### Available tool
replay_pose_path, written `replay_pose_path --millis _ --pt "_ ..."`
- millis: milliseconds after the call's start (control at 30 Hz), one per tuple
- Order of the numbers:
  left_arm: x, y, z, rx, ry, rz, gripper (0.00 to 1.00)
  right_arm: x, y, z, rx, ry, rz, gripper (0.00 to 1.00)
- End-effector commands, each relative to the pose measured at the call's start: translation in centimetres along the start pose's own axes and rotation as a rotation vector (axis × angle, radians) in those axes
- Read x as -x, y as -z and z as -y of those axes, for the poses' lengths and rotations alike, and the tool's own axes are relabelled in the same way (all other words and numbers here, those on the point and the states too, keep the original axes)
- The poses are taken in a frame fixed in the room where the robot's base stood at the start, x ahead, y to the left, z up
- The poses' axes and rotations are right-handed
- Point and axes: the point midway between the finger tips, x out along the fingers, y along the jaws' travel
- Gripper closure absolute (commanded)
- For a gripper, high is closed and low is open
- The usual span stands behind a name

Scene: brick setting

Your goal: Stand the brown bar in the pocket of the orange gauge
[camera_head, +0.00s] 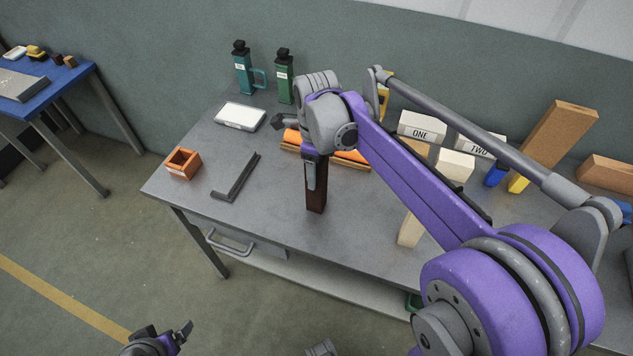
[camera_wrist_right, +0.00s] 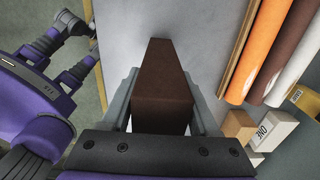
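The brown bar (camera_head: 316,195) is upright under my right gripper (camera_head: 314,168), which is shut on its upper part. In the right wrist view the bar (camera_wrist_right: 162,85) runs away from the camera between the two grey fingers. I cannot tell whether its lower end touches the table. The orange gauge (camera_head: 183,163) is a small open box near the table's left edge, left of the bar, with its dark pocket facing up. My left gripper (camera_head: 182,334) is low at the bottom of the head view, away from the table; its fingers look apart and hold nothing.
A dark L-shaped bracket (camera_head: 236,176) lies between gauge and bar. A white tray (camera_head: 240,116) and two bottles (camera_head: 285,76) stand behind. Orange, brown and white rolls (camera_wrist_right: 265,50) lie beside the bar. White blocks (camera_head: 422,127) and a tall cardboard piece (camera_head: 556,140) are at right.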

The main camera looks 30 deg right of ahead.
Motion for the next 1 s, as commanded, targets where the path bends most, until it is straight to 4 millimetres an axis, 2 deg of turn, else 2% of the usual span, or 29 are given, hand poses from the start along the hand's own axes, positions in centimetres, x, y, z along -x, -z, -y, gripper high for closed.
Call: replay_pose_path --millis 33,300,333,733,867,1000 --pt "0.0 0.0 0.0 0.000 0.000 0.000 0.10 0.0 0.0 0.0 0.000 0.000 0.000 0.50" --pt "0.0 0.0 0.0 0.000 0.000 0.000 0.10 0.0 0.0 0.0 0.000 0.000 0.000 0.98" --pt "0.0 0.0 0.0 0.000 0.000 0.000 0.10 0.0 0.0 0.0 0.000 0.000 0.000 1.00" --pt "0.1 0.0 0.0 0.000 0.000 0.000 0.10 0.6 0.0 0.0 0.000 0.000 0.000 1.00" --pt "0.2 0.2 0.0 0.000 0.000 -0.001 0.10 2.6 0.0 0.0 0.000 0.000 0.000 1.00" --pt "0.5 0.3 0.0 0.000 0.000 -0.002 0.10 5.5 0.0 0.0 0.000 0.000 0.000 1.00"
